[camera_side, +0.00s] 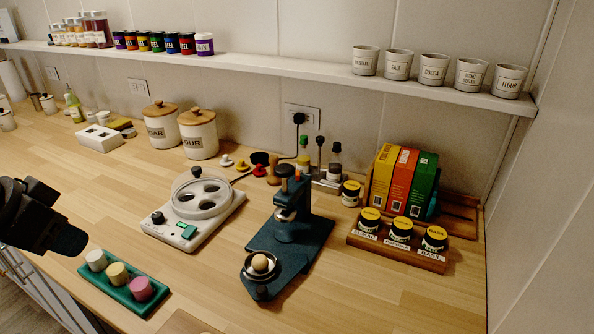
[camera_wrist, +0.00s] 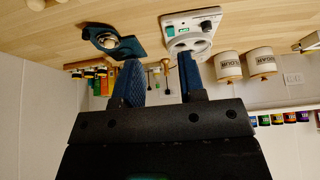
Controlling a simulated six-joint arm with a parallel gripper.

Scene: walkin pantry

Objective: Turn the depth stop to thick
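A dark teal press (camera_side: 290,232) stands mid-counter with a pale round piece (camera_side: 260,262) on its front dish. Its top carries a dark cap and a small orange part. To its left is a white machine (camera_side: 205,208) with a round three-hole top, a black knob (camera_side: 157,217) and a green switch (camera_side: 188,231). I cannot tell which part is the depth stop, and no thick marking is legible. My gripper (camera_side: 68,240) is at the far left, away from both machines. In the wrist view my gripper (camera_wrist: 161,80) is open and empty; the teal press (camera_wrist: 113,42) and white machine (camera_wrist: 190,30) lie beyond.
A green tray (camera_side: 155,308) with three coloured pieces lies at the front left. A wooden rack (camera_side: 395,253) of jars stands right of the press, with tall boxes behind. Canisters (camera_side: 198,133) and small bottles line the back. The front-right counter is clear.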

